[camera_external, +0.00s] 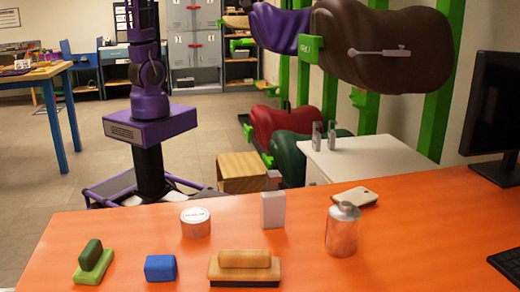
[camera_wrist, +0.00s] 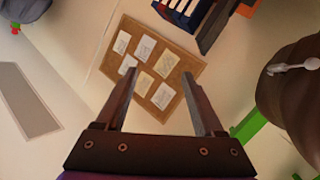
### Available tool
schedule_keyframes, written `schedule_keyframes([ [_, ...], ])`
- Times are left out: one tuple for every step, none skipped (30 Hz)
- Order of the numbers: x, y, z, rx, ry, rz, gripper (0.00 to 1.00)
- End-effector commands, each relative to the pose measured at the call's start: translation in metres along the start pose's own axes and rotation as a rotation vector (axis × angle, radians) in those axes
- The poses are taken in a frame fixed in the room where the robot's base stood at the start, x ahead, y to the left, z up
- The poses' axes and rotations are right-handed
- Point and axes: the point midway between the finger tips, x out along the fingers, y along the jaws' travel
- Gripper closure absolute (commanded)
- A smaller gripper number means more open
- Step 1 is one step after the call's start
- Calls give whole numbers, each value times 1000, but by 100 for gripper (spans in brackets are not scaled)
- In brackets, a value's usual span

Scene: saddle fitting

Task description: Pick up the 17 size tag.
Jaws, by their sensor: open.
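No tag that I can read as 17 shows in either view. A green label (camera_external: 305,44) with small lettering sits on the rack beside the brown saddle (camera_external: 400,25); I cannot read a 17 on it. My gripper (camera_wrist: 158,76) is open and empty in the wrist view, its fingers apart with a corkboard (camera_wrist: 152,84) far behind them. The brown saddle also shows in the wrist view at the right edge (camera_wrist: 285,95), well away from the fingers. My gripper is outside the external view.
The orange table (camera_external: 120,225) holds a round tin (camera_external: 195,223), a white block (camera_external: 273,210), brushes, a blue block (camera_external: 160,268), a metal bottle (camera_external: 342,230) and a pale flat object (camera_external: 355,197). Two small upright items stand on a white cabinet (camera_external: 370,155). Green posts (camera_external: 440,110) carry several saddles.

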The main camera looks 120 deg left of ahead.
Motion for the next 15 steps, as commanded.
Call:
schedule_keyframes([
  [4, -8, 9, -76, -65, 14, 30],
  [7, -14, 15, -122, -103, 22, 30],
  [10, -20, 25, -186, -156, 32, 30],
  [13, -25, 34, -235, -198, 40, 30],
  [15, -29, 43, -289, -242, 49, 30],
  [18, -34, 56, -361, -304, 61, 30],
  [20, -38, 66, -421, -352, 70, 30],
  [22, -42, 78, -483, -403, 78, 30],
  [23, -46, 95, -572, -475, 89, 30],
  [24, -48, 109, -642, -533, 97, 30],
  [25, -50, 123, -717, -592, 105, 30],
  [25, -53, 142, -819, -671, 112, 30],
  [24, -54, 157, -897, -731, 117, 30],
  [24, -55, 172, -976, -789, 120, 30],
  [22, -56, 191, -1079, -864, 123, 30],
])
